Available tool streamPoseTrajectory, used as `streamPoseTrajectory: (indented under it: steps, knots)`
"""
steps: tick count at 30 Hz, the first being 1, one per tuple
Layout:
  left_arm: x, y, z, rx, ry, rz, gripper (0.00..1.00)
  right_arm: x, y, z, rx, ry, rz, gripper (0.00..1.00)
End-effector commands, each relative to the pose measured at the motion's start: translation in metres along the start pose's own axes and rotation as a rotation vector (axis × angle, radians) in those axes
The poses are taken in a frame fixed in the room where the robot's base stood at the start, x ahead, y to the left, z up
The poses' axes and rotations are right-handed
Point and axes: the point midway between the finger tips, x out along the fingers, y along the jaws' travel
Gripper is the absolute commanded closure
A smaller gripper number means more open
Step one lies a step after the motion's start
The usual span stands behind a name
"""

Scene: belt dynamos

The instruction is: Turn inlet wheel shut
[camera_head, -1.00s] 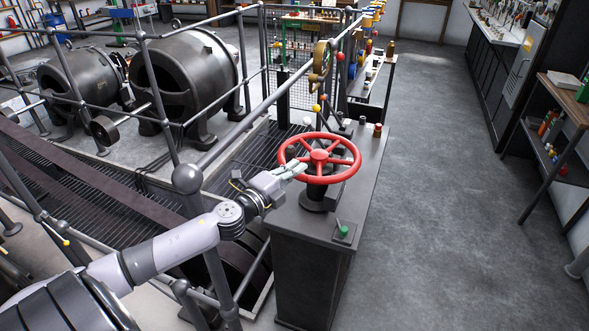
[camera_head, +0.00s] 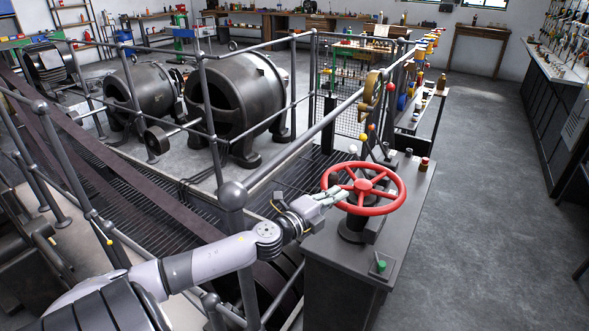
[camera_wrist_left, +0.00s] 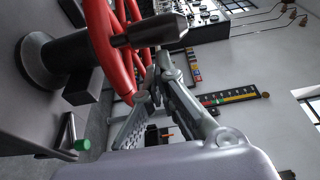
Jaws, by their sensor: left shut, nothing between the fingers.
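The red inlet wheel (camera_head: 363,187) has spokes and a hub and sits on a dark post on top of a grey cabinet (camera_head: 345,262). My left gripper (camera_head: 340,193) is at the left side of the wheel's rim, with its fingers shut and nothing held between them. In the left wrist view the wheel (camera_wrist_left: 112,45) is close, with a dark knob standing out from it. The fingertips (camera_wrist_left: 155,85) are right by the rim there; whether they touch it I cannot tell. My right gripper is not seen.
A green-topped button (camera_head: 381,265) is on the cabinet's front corner. Grey railings (camera_head: 232,195) run close to my left arm. Coloured-knob levers (camera_head: 364,125) stand behind the wheel. Two large dynamos (camera_head: 238,98) stand behind the railing. The floor at right (camera_head: 490,200) is clear.

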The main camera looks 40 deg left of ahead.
Motion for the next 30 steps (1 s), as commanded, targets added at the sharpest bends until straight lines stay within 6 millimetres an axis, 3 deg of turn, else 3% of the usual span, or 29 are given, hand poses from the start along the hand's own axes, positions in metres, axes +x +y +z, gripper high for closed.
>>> streamPoseTrajectory:
  steps: [7, 30]
  knots:
    - [-0.019, 0.004, -0.047, -0.005, 0.01, 0.004, 1.0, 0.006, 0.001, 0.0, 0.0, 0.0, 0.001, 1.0]
    - [-0.147, 0.004, -0.044, -0.007, 0.008, 0.004, 1.0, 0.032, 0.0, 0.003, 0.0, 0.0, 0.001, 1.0]
